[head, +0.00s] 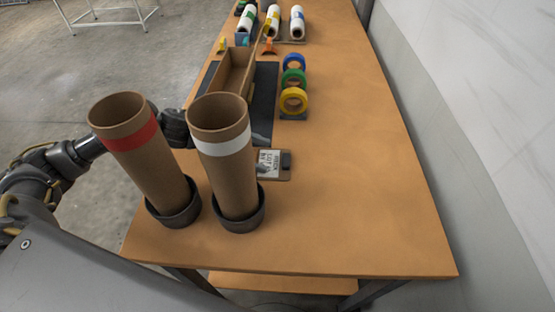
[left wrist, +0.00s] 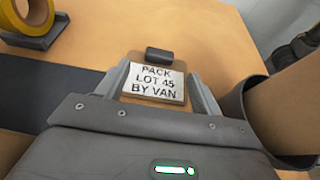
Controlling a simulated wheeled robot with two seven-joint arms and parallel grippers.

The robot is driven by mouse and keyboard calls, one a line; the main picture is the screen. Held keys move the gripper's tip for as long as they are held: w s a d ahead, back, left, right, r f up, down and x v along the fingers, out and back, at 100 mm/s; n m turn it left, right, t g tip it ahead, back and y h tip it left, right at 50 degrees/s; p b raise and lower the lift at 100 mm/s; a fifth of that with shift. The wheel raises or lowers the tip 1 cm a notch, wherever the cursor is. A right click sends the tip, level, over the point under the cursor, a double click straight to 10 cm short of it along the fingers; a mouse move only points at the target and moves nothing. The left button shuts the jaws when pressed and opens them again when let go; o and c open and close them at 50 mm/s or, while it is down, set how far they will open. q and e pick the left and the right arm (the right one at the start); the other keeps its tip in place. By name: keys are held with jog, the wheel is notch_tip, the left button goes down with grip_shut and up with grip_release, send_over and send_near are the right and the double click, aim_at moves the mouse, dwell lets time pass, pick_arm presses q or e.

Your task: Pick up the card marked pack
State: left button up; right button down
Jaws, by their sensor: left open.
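The card marked "PACK LOT 45 BY VAN" (left wrist: 154,82) is white and lies on a small brown clipboard with a dark clip (left wrist: 159,54) on the table. In the head view the card (head: 269,163) is partly hidden behind the tube with the white band. My left gripper (left wrist: 160,88) is open, with one finger on each side of the card in the left wrist view; whether the fingers touch the board I cannot tell. In the head view my left gripper is mostly hidden behind the tubes. My right gripper is not in view.
A red-banded tube (head: 138,150) and a white-banded tube (head: 225,160) stand in dark holders at the near left table edge. Tape rolls (head: 293,101), a wooden tray (head: 234,72) on a dark mat and white rolls (head: 297,22) lie farther back. The right of the table is clear.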

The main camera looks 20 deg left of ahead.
aim_at(282, 159)
pick_arm(q)
jog(key=shift+d, duration=0.25)
jog(key=p+x, duration=0.1)
jog(key=x, duration=0.1)
jog(key=p+x, duration=0.1)
jog(key=x, duration=0.1)
jog(key=shift+w+d+r, duration=0.15)
jog(key=shift+d, duration=0.15)
jog(key=c, duration=1.1)
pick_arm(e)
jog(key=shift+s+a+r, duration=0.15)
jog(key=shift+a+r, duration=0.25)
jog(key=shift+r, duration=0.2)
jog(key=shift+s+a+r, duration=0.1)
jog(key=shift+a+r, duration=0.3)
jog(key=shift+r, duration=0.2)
